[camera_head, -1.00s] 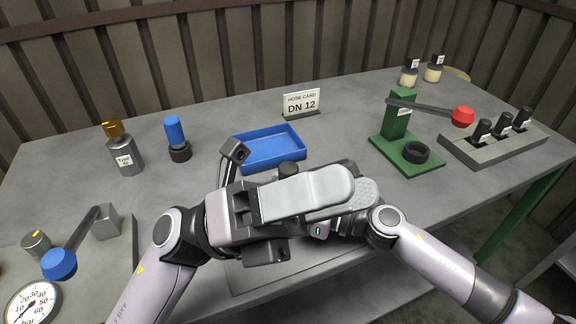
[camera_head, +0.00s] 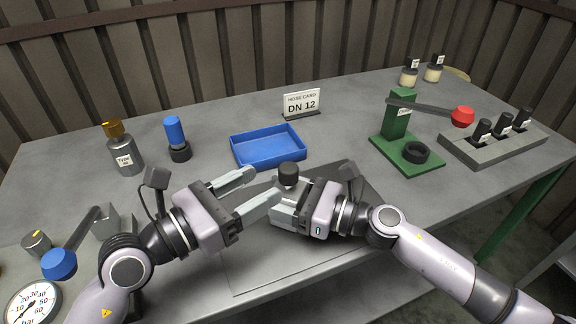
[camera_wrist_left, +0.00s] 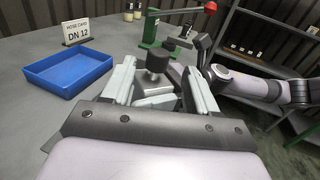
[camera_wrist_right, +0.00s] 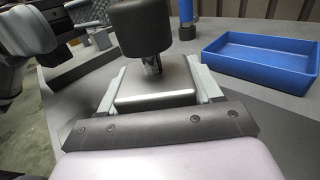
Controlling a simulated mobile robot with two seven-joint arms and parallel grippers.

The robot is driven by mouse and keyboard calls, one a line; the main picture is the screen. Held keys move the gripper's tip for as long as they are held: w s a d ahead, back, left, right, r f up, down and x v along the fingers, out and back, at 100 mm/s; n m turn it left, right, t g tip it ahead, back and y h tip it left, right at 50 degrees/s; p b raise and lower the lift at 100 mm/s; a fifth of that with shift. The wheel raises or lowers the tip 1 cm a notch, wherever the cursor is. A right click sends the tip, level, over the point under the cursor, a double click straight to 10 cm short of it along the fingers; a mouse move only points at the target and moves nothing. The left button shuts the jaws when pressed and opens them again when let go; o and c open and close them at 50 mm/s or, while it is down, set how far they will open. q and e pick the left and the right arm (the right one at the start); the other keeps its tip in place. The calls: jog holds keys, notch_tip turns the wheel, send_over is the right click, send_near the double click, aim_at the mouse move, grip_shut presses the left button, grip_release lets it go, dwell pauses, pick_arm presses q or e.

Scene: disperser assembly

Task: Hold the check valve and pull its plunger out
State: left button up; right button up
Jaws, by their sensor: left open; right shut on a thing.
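The check valve has a silver-grey block body (camera_wrist_right: 155,84) with a black cylindrical plunger knob (camera_wrist_right: 142,28) on a short stem upright on top. In the head view, the knob (camera_head: 288,175) stands above the right gripper's fingers. My right gripper (camera_head: 288,208) is shut on the valve body, one finger on each side of it. My left gripper (camera_head: 256,190) is open and empty, just left of the valve, fingers pointing toward it. In the left wrist view, the knob (camera_wrist_left: 158,62) appears between the open fingers, ahead of them. The lower valve body is partly hidden.
A blue tray (camera_head: 268,162) lies behind the grippers, with a DN 12 card (camera_head: 301,103) beyond. A green lever press (camera_head: 405,150) and a grey rack (camera_head: 492,148) stand right. A bottle (camera_head: 124,155) and a blue-topped part (camera_head: 177,140) stand left.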

aim_at(288, 167)
pick_arm(q)
jog(key=x, duration=0.7)
jog(key=shift+w+d, duration=0.1)
jog(key=shift+w, duration=0.1)
grip_shut()
jog(key=shift+r, duration=1.65)
grip_release()
jog(key=shift+f, duration=0.1)
notch_tip(288, 167, up, 10)
